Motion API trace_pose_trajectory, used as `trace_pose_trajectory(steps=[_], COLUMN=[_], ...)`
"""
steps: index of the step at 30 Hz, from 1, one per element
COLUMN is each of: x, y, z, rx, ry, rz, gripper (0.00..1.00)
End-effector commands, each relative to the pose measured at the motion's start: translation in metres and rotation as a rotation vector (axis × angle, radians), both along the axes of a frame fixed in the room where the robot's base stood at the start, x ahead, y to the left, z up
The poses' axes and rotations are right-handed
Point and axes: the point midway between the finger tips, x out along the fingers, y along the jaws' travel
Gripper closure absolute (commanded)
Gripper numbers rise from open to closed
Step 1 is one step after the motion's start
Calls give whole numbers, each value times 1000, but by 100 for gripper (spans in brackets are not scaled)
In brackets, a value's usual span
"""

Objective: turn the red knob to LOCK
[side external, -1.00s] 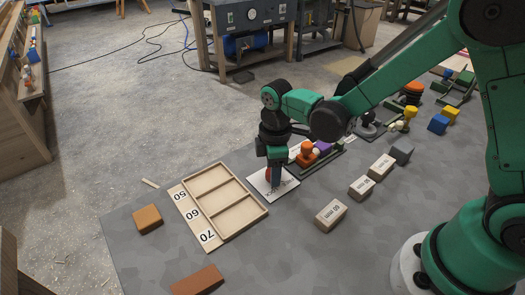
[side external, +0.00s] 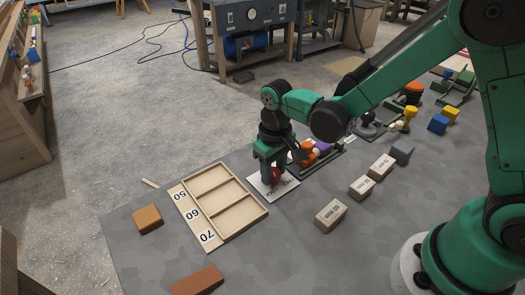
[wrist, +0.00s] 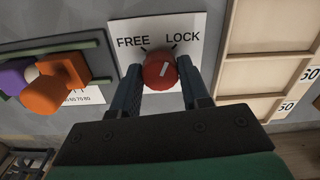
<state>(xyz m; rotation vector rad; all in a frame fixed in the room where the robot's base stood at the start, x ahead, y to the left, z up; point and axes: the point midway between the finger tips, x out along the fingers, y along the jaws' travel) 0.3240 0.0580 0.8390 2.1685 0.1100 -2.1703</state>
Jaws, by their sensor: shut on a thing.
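The red knob (wrist: 160,73) sits on a white plate (wrist: 115,30) marked FREE on the left and LOCK on the right in the wrist view. Its white pointer line leans up and slightly right, toward the LOCK mark. My gripper (wrist: 159,66) is shut on the knob, one finger on each side. In the side external view my gripper (side external: 272,181) points straight down at the plate (side external: 290,184), and the red knob (side external: 278,173) shows partly behind its fingers.
A wooden tray (side external: 262,212) marked 50, 60 and 70 lies left of the plate. An orange and purple piece (side external: 307,154) stands close behind on a green-railed base. Labelled blocks (side external: 331,214) lie to the right. Orange-brown blocks (side external: 148,219) lie at the front left.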

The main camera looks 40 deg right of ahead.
Motion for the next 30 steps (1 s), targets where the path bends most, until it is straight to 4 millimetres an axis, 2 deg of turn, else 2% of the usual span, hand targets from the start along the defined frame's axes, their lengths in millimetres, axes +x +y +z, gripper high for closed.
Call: trace_pose_trajectory(steps=[12,21,30], x=[1,1,1], y=[0,0,0], z=[0,0,0], rx=[1,1,1], ry=[-2,-3,-3], rz=[-286,-368,-380], gripper=[100,100,100])
